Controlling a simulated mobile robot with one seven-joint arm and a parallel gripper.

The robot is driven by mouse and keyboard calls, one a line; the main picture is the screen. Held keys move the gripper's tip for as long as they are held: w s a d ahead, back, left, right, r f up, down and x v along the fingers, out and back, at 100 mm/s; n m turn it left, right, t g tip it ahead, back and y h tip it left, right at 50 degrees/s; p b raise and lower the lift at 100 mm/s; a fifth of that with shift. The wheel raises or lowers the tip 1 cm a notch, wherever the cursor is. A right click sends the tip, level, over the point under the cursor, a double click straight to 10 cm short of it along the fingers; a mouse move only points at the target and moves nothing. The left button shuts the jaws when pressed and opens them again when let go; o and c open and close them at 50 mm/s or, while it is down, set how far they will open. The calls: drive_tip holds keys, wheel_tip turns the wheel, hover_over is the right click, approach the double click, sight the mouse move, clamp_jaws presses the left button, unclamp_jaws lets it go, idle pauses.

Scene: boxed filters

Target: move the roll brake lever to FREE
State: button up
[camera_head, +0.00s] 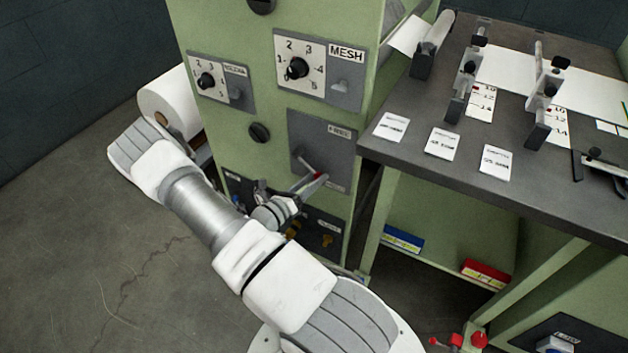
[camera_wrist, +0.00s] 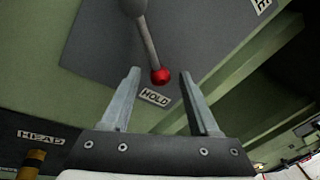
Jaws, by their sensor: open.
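The roll brake lever (camera_wrist: 148,42) is a grey rod with a red ball knob (camera_wrist: 160,76) on a dark grey plate (camera_wrist: 100,45). Its knob end is beside the HOLD label (camera_wrist: 155,97) in the wrist view. The lever (camera_head: 306,164) also shows in the head view, angled down and right, its knob partly hidden by my gripper. The plate's upper label (camera_head: 339,132) is small there and looks like FREE. My gripper (camera_wrist: 159,73) is open, with one finger on either side of the knob and visible gaps to both. In the head view my gripper (camera_head: 308,184) is at the plate's lower part.
The green cabinet carries a MESH dial (camera_head: 297,68), another dial (camera_head: 206,81) and a black knob (camera_head: 259,132) near the plate. Lower panels with brass knobs (camera_head: 327,240) lie below my gripper. A dark worktable (camera_head: 410,155) stands close on the right.

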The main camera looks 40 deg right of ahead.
drive_tip(key=shift+d, duration=0.35)
clamp_jaws()
idle(1.2)
